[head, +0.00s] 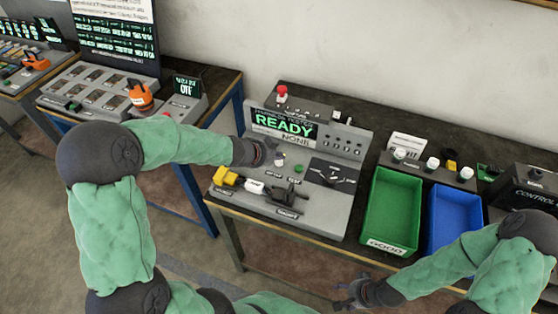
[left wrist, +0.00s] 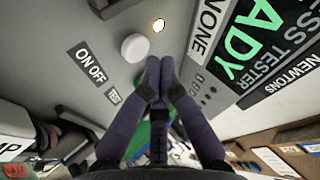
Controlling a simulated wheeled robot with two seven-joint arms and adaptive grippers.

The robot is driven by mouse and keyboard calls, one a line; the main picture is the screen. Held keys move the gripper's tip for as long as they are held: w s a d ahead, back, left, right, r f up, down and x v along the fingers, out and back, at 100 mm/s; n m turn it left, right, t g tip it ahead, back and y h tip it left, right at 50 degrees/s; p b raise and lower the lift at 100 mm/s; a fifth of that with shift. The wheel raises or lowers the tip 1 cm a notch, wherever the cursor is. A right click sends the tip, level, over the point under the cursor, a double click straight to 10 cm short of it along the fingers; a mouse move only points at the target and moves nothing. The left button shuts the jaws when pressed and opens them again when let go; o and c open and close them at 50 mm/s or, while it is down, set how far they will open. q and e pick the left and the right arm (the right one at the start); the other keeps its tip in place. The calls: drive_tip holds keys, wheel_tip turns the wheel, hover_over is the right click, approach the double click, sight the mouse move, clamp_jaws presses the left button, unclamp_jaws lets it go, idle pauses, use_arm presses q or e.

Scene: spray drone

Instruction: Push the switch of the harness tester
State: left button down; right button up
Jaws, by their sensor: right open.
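The harness tester (head: 325,205) is a grey console on the bench, its screen reading READY and NONE. A pale round switch (head: 279,159) stands on its panel. In the left wrist view a white round knob (left wrist: 135,47), apparently this switch, is near an ON OFF label (left wrist: 91,68). My left gripper (head: 268,150) is over the panel beside the switch. In the left wrist view its fingertips (left wrist: 160,68) are together, with nothing seen between them, just beside the knob; contact cannot be told. My right gripper (head: 345,294) is open and empty in front of the bench.
A green bin (head: 392,212) and a blue bin (head: 452,218) stand to the right. Another bench is at left.

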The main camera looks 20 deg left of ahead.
sight(278, 163)
use_arm(q)
drive_tip(key=shift+r+p, duration=3)
drive_tip(key=shift+f, duration=0.1)
